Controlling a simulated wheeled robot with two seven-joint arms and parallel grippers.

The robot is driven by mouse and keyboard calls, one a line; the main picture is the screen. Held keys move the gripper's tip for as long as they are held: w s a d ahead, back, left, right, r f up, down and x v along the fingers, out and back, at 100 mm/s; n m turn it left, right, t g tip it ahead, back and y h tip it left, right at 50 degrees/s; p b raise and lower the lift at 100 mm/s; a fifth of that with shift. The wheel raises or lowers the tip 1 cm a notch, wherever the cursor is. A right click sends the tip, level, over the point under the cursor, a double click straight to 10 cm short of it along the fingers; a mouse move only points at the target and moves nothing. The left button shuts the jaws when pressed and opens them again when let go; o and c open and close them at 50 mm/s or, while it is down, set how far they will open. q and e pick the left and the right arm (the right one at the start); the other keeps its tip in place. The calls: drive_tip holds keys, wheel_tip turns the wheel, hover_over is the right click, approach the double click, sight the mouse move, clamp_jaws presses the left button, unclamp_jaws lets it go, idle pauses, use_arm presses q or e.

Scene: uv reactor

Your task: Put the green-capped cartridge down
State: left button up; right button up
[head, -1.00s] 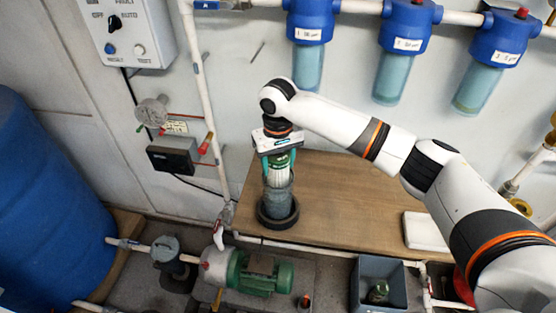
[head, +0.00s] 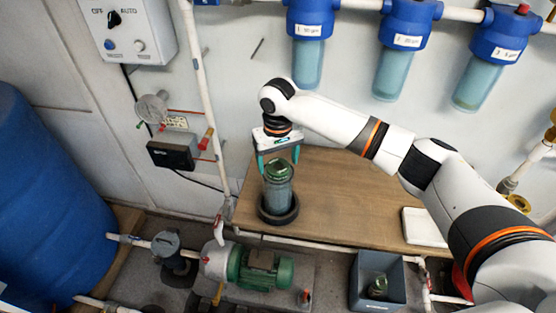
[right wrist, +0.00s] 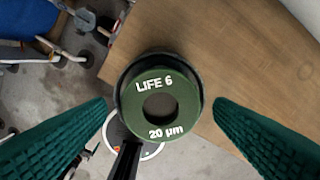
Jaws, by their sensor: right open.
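The green-capped cartridge (head: 279,172) stands upright inside a clear cup (head: 278,197), which sits in a dark round ring (head: 278,216) on the wooden bench. In the right wrist view its green cap (right wrist: 185,108) reads "LIFE 6" and "20 µm" and has a round hole in the middle. My right gripper (head: 279,158) is directly above, pointing down. Its green fingers are open on both sides of the cap, with gaps showing in the right wrist view (right wrist: 160,105). My left gripper is not in view.
The wooden bench (head: 345,195) has free room right of the cup, up to a white flat item (head: 425,229). A grey bin (head: 360,299) below holds a green-topped object (head: 378,286). Blue filter housings (head: 407,20) hang on the wall. A green pump (head: 262,270) stands below.

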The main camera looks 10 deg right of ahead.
wheel_tip(320, 180, up, 13)
drive_tip(key=b, duration=0.3)
drive_tip(key=shift+f, duration=0.15)
idle(0.3)
